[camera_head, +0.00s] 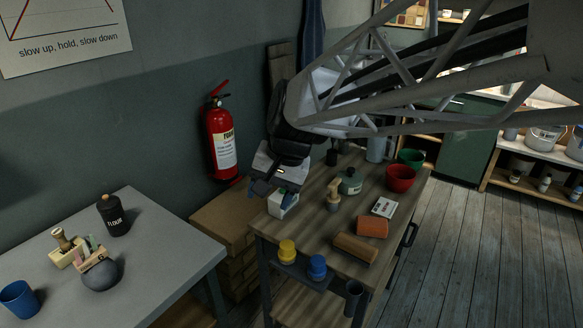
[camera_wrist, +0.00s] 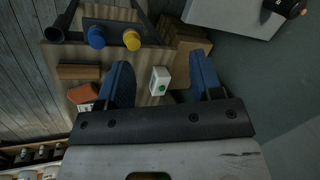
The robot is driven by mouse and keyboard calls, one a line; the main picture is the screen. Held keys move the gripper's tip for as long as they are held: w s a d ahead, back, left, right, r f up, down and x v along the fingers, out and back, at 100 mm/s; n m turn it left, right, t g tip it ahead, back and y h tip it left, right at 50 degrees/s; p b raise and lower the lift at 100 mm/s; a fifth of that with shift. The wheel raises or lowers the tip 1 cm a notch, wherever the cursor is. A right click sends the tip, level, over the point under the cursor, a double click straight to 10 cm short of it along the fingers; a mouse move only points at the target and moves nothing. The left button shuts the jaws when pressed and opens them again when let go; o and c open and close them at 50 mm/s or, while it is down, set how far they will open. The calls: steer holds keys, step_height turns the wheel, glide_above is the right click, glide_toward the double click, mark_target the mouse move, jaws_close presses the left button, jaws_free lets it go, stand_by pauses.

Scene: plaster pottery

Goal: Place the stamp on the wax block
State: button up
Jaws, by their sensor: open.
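My gripper (camera_head: 268,187) hangs at the left side of the wooden table, fingers apart and empty. In the wrist view, its two blue fingers (camera_wrist: 165,85) stand wide, with a small white box (camera_wrist: 160,81) with a green mark below between them. This box (camera_head: 284,206) also shows in the head view, partly covered by my gripper. A pale wooden knobbed piece (camera_head: 333,196), possibly the stamp, stands upright right of my gripper. Another wooden knob (camera_head: 59,238) stands at a cream block (camera_head: 66,254) on the grey table. I cannot tell which block is the wax block.
An orange block (camera_head: 372,227), brown block (camera_head: 356,247), white card (camera_head: 384,207), green jar (camera_head: 350,181) and red bowl (camera_head: 400,178) crowd the wooden table. Yellow (camera_head: 287,249) and blue (camera_head: 317,266) pots sit at its front edge. The grey table (camera_head: 160,245) has free room at its right.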

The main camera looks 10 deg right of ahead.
steer(key=s+d+f+n+t+h, duration=0.1)
steer(key=s+d+f+n+h, duration=0.2)
steer(key=s+d, duration=0.9)
steer(key=s, duration=0.3)
steer(key=shift+s+d+h, duration=0.2)
steer(key=shift+s+h, duration=0.1)
steer(key=shift+h, duration=0.1)
